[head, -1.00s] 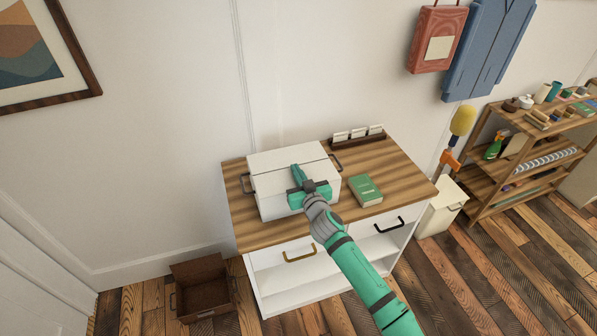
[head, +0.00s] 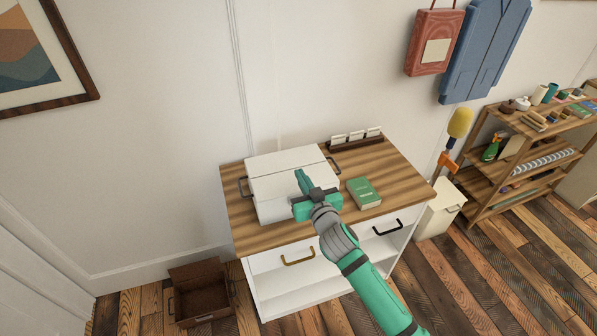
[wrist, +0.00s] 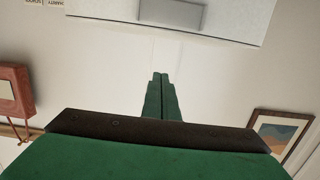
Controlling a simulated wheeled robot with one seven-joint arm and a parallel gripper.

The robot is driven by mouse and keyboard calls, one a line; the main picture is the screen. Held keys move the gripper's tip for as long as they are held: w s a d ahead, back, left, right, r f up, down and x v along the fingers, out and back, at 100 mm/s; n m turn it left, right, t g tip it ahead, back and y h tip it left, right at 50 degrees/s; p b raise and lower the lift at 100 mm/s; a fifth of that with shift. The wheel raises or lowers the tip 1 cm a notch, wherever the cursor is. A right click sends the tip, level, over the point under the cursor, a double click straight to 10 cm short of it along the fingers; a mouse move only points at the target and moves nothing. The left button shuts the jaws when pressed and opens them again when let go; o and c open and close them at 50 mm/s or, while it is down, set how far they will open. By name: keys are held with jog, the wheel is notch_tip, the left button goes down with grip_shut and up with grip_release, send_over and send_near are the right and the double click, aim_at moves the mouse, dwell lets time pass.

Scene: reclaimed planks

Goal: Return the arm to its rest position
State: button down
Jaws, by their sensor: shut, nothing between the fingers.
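My gripper (head: 301,179) is green with a dark band. In the head view it is in front of and above the right part of a white lidded box (head: 274,186), hiding part of it. The box has dark side handles and its lid is down. In the wrist view my gripper's fingers (wrist: 157,90) are together with nothing between them. A white surface with a grey patch (wrist: 172,14) shows at the top of that view, apart from the fingertips.
The box stands on a wood-topped cabinet (head: 240,217) beside a green book (head: 364,193) and a card rack (head: 356,143). A brown crate (head: 202,290) is on the floor at left. A cream bin (head: 440,208) and a shelf unit (head: 490,190) stand at right.

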jog(key=shift+v, duration=1.15)
jog(key=s+a+r+m+t, duration=0.6)
jog(key=s+a+r, duration=0.1)
jog(key=a+r, duration=0.55)
jog(key=s+d+f+m+g+h, duration=0.15)
jog(key=s+d+f+h, duration=0.25)
jog(key=s+f, duration=0.7)
jog(key=s+d+f+m+g+h, duration=0.1)
jog(key=s+d+f+m+h, duration=0.2)
jog(key=s+f, duration=0.85)
jog(key=s+d+f+n+g, duration=0.1)
jog(key=s+d+n, duration=0.2)
jog(key=s, duration=0.7)
jog(key=s+d+n+g, duration=0.2)
jog(key=s+d, duration=0.3)
jog(key=s, duration=0.5)
jog(key=shift+f+n+y, duration=0.3)
jog(key=shift+f+n, duration=0.05)
jog(key=shift+n, duration=0.1)
jog(key=shift+d, duration=0.1)
